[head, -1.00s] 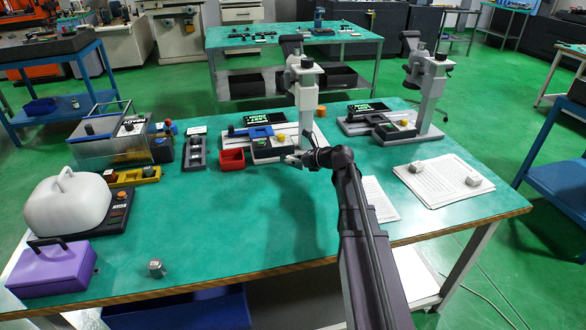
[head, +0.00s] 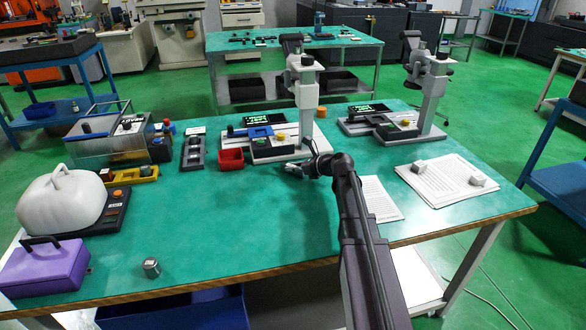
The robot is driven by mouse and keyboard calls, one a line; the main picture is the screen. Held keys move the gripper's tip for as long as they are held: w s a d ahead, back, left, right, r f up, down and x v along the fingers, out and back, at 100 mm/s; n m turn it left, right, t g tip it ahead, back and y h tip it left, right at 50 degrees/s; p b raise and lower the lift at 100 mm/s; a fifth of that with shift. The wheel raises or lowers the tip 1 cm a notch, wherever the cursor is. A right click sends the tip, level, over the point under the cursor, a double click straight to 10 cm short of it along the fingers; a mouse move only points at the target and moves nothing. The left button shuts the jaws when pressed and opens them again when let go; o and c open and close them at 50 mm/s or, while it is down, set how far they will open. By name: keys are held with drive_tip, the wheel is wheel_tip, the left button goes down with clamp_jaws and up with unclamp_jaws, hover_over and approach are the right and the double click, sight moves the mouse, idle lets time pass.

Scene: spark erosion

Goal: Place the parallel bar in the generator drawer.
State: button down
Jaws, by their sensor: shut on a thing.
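My gripper (head: 293,170) is low over the green table, just in front of the middle machine with the white column (head: 305,90). It is shut on a small grey piece at its tip; the piece is too small here to tell whether it is the parallel bar. A black box with a yellow knob (head: 272,148) sits on that machine's base, behind my gripper. A similar black box (head: 388,131) is on the right machine. I cannot tell which part is the generator drawer, nor whether one is open.
A red bin (head: 231,160) and a dark tray with round recesses (head: 193,152) lie left of the machine. White paper sheets (head: 440,185) with small grey blocks lie at right. A purple box (head: 42,268) and metal cylinder (head: 151,267) are front left. The table's middle front is clear.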

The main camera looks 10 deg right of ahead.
drive_tip(key=shift+f, duration=0.1)
drive_tip(key=c, duration=1)
unclamp_jaws()
drive_tip(key=o, duration=0.4)
drive_tip(key=shift+o, duration=0.2)
drive_tip(key=shift+r, duration=0.2)
drive_tip(key=p+v, duration=0.4)
drive_tip(key=v, duration=0.8)
drive_tip(key=shift+f+p, duration=0.2)
drive_tip(key=shift+p, duration=0.15)
